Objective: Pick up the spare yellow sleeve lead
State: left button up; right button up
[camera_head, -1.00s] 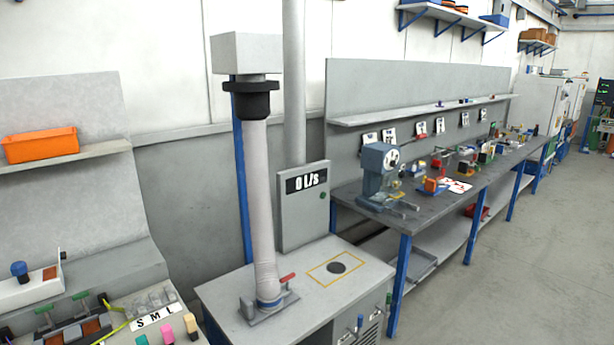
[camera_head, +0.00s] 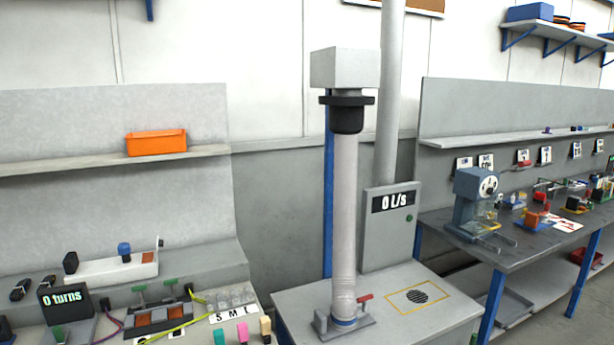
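A thin yellow-green lead (camera_head: 190,325) lies on the grey bench at the lower left, beside a brown and black device with green-topped levers (camera_head: 157,317). I cannot tell whether this is the spare yellow sleeve lead. A darker purple lead (camera_head: 112,328) runs at the left of the same device. Neither of my grippers is in view.
The left bench holds a "0 turns" display (camera_head: 65,303), a white tray (camera_head: 105,268) and an S M L card (camera_head: 232,313). An orange bin (camera_head: 156,142) sits on the shelf above. A duct hose (camera_head: 344,220) stands on the middle cabinet. A cluttered workbench (camera_head: 510,256) is at right.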

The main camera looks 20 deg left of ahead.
aim_at(49, 281)
jog(key=u, duration=2)
jog(key=i+j, duration=0.2)
jog(key=j, duration=0.2)
jog(key=i+j+u, duration=0.1)
jog(key=i+j, duration=0.15)
jog(key=j, duration=0.15)
jog(key=i+j, duration=0.25)
jog(key=j, duration=0.15)
